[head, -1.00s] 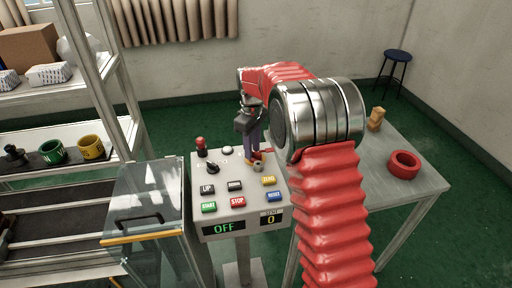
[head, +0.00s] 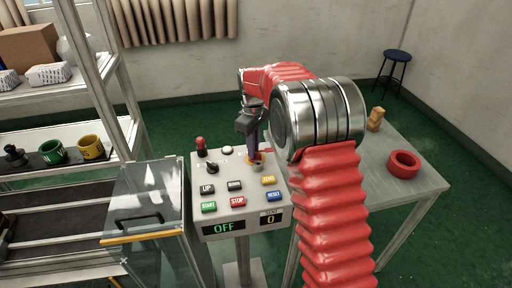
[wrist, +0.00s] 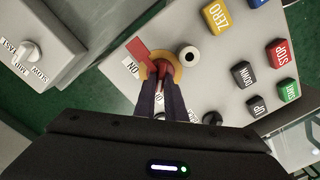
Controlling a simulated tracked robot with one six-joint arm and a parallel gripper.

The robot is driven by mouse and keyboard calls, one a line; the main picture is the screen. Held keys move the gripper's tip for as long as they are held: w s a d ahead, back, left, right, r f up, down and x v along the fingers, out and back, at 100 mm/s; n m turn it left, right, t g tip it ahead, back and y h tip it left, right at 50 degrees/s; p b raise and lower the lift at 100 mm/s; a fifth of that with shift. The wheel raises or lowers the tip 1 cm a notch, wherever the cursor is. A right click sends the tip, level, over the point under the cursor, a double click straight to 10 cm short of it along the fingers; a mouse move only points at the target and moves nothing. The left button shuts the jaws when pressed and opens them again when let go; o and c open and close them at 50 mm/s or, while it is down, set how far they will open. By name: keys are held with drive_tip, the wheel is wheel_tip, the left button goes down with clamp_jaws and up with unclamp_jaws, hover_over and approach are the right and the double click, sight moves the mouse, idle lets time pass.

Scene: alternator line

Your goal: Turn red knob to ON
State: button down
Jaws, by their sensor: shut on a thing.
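The red knob (wrist: 161,68) sits on a yellow round plate on the control panel (head: 226,180). In the wrist view an ON label (wrist: 131,66) and a red patch are beside the plate. My gripper (wrist: 161,84) is shut on the red knob, its two dark fingers on either side of it. In the head view my gripper (head: 254,155) reaches down to the panel's upper right and mostly hides the knob. The panel display (head: 224,227) reads OFF, and the counter beside it reads 0.
Around the knob are a black selector (head: 212,168), a red-topped lever (head: 201,146) and several coloured push buttons. A glass-doored cabinet (head: 145,215) stands left of the panel. A table (head: 400,182) with a red ring (head: 403,164) and a wooden piece (head: 376,119) is at right.

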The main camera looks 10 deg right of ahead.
drive_tip(key=shift+w+a+r+m, duration=0.1)
drive_tip(key=shift+w+m, duration=0.2)
drive_tip(key=m, duration=0.3)
drive_tip(key=shift+w, duration=0.15)
drive_tip(key=m, duration=0.3)
drive_tip(key=shift+d+r+m, duration=0.1)
drive_tip(key=shift+d+m, duration=0.1)
drive_tip(key=shift+m, duration=0.2)
drive_tip(key=m, duration=0.3)
drive_tip(key=shift+d+m, duration=0.2)
drive_tip(key=shift+m, duration=0.1)
drive_tip(key=m, duration=0.3)
drive_tip(key=shift+d+m, duration=0.2)
drive_tip(key=shift+m, duration=0.1)
drive_tip(key=shift+d+m, duration=0.15)
drive_tip(key=shift+m, duration=1.55)
